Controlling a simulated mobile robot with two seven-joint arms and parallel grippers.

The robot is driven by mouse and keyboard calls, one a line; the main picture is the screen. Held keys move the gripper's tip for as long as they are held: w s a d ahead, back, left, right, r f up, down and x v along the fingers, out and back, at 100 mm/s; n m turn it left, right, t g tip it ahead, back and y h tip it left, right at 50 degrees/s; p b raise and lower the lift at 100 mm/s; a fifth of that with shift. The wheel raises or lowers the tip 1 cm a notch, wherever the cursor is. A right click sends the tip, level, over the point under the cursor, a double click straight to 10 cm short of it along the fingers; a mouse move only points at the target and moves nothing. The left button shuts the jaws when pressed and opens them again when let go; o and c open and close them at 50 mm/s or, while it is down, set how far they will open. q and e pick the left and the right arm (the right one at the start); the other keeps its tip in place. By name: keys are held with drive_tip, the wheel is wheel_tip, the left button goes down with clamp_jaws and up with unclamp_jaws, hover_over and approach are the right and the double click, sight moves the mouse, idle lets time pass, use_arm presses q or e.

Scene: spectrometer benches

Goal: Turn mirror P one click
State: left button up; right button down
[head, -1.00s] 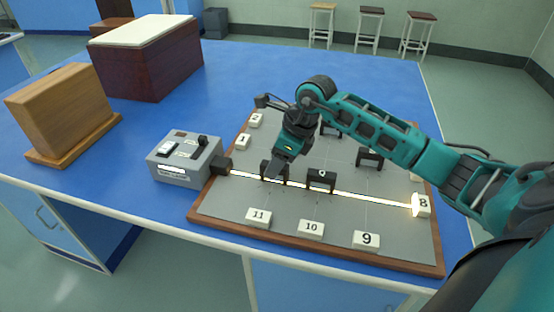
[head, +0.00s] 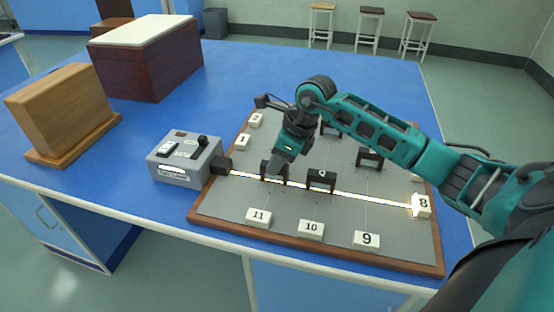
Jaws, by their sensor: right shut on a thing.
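My right gripper (head: 275,169) points down at the left part of the grey board and is shut on a small dark mirror holder (head: 265,168). The gripper hides much of this holder, and I cannot read its letter. To its right stands another dark holder marked Q (head: 321,180). A bright beam (head: 365,197) runs from the grey lamp box (head: 186,160) past both holders to the white block 8 (head: 420,206), which glows. My left gripper is not in view.
The grey board (head: 235,205) has a brown wooden rim. Blocks 11 (head: 259,217), 10 (head: 311,229) and 9 (head: 366,240) line its front. More dark holders (head: 369,159) stand behind. A wooden block (head: 65,110) and a large box (head: 145,65) stand left. The blue bench is clear behind the board.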

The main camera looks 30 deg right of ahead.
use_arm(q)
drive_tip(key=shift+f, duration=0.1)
use_arm(e)
drive_tip(key=n+b, duration=0.1)
drive_tip(key=n+y+b, duration=0.1)
drive_tip(key=n, duration=0.1)
drive_tip(key=shift+w+d+f+g, duration=0.1)
drive_tip(key=shift+w+d+g, duration=0.05)
drive_tip(key=shift+g, duration=0.25)
drive_tip(key=n+g+b, duration=0.1)
drive_tip(key=n, duration=0.1)
drive_tip(key=shift+n+b, duration=0.3)
drive_tip(key=shift+b, duration=0.1)
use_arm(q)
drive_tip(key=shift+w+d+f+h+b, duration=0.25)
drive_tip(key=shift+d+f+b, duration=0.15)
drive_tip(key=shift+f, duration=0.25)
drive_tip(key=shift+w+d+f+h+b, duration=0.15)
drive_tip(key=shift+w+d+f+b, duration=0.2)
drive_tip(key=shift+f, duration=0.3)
use_arm(e)
drive_tip(key=shift+w+n+g+y, duration=0.1)
drive_tip(key=shift+n+g+y, duration=0.4)
drive_tip(key=shift+n, duration=1)
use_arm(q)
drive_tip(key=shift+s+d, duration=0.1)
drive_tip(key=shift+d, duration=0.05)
